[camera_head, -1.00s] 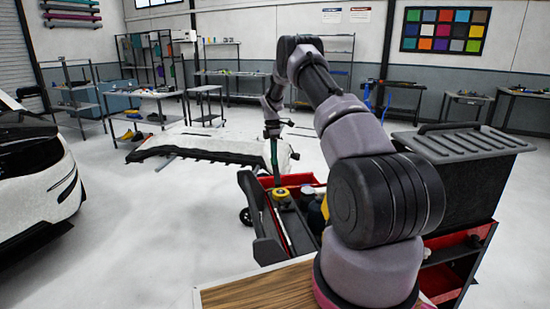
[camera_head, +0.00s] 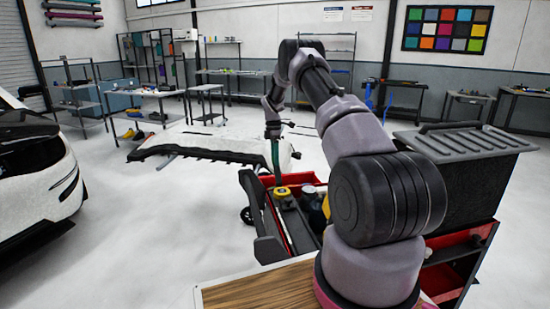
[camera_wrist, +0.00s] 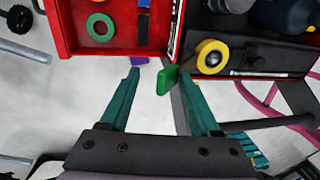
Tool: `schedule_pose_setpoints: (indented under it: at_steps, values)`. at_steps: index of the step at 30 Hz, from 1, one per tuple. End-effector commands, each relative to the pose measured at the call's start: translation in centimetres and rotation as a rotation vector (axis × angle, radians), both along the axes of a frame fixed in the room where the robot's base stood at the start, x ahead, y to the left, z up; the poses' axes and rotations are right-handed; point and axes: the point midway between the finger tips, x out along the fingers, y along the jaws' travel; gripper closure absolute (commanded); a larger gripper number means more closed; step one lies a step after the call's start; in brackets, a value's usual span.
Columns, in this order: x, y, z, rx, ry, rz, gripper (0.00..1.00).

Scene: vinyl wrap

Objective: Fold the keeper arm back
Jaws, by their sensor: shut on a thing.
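My gripper (camera_wrist: 158,76) shows in the wrist view with its two teal fingers reaching toward the cart's edge. A green tab (camera_wrist: 167,81) lies between the fingers, close to the right one, beside a narrow grey bar. I take the tab and bar to be the keeper arm; its hinge is not clear. My gripper is shut on it, though the contact is hard to see. In the head view, my gripper (camera_head: 276,160) points down at the far left part of the open red cart, and the keeper arm cannot be made out there.
A red tray (camera_wrist: 65,42) holds a green tape roll (camera_wrist: 100,27). A yellow tape roll (camera_wrist: 212,56) sits on the dark tray to the right. A white panel (camera_head: 215,143) lies beyond the cart. A white car (camera_head: 40,185) stands left, with clear floor between.

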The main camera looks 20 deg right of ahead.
Motion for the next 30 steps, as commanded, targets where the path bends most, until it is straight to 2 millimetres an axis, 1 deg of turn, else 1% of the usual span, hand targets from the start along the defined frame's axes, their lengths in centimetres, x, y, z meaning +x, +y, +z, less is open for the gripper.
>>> schedule_pose_setpoints:
  at_steps: [1,5,9,11,21,25,30]
  values:
    - [0.0,0.0,-0.3,0.0,0.001,0.003,0.55]
    - [0.0,0.0,-0.2,0.0,0.001,0.003,0.55]
    - [0.1,0.0,0.5,-0.001,-0.002,0.003,0.55]
    - [0.3,0.0,1.3,-0.001,-0.003,0.002,0.55]
    - [1.3,-0.2,8.0,-0.001,-0.005,0.0,0.55]
    - [1.6,-0.2,9.7,0.0,-0.003,0.0,0.55]
    - [1.7,-0.2,10.7,0.0,-0.001,0.001,0.55]
